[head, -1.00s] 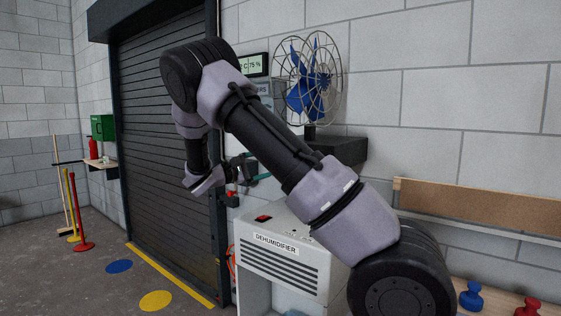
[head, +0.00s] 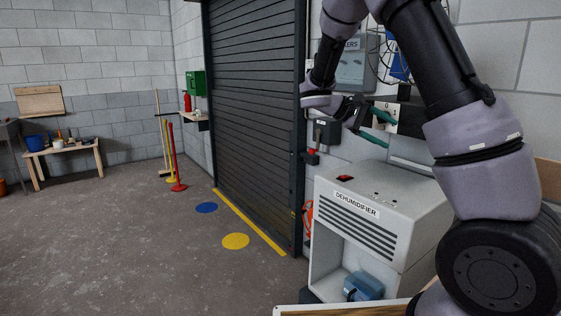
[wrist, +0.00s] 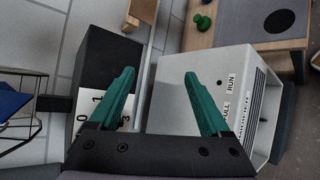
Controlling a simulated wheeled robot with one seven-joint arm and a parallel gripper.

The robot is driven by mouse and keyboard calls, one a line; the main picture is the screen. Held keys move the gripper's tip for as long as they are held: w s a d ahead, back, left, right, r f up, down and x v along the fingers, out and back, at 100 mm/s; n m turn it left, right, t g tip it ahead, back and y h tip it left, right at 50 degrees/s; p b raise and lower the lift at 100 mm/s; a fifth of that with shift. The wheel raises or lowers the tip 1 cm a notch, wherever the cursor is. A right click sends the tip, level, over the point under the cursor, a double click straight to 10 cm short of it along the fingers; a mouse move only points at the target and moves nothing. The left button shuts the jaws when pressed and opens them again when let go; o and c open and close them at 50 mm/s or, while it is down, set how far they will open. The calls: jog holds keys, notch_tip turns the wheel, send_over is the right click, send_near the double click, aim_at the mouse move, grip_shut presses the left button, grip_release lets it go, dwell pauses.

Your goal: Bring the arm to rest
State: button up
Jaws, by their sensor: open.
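My gripper (head: 391,131) has two green fingers, spread apart with nothing between them. It hangs in the air near the wall, above the back of the dehumidifier (head: 385,205). My arm bends down to it from the upper right of the head view. In the wrist view my gripper (wrist: 160,76) is open and empty. The pale dehumidifier (wrist: 205,70) shows beyond the right finger, and a dark box with a white numbered plate (wrist: 89,102) shows beyond the left one.
A blue container (head: 364,286) sits in the dehumidifier's lower opening. A dark roller door (head: 255,120) stands to the left, with red and yellow posts (head: 175,158) farther off. A bench (head: 65,153) stands at the far left wall. The floor (head: 130,250) in the left foreground is clear.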

jog(key=s+a+r+m+t+y, duration=0.2)
jog(key=s+r+m+y, duration=0.1)
jog(key=s+y, duration=0.2)
jog(key=s+a+r+m+t+y, duration=0.2)
jog(key=s+y, duration=0.3)
jog(key=s, duration=0.5)
jog(key=s+a+r+m+t+y, duration=0.3)
jog(key=s+a+r+y, duration=0.1)
jog(key=s, duration=0.4)
jog(key=shift+r+m+t+y, duration=0.3)
jog(key=shift+t+y, duration=0.1)
jog(key=shift+s, duration=0.1)
jog(key=shift+c, duration=0.3)
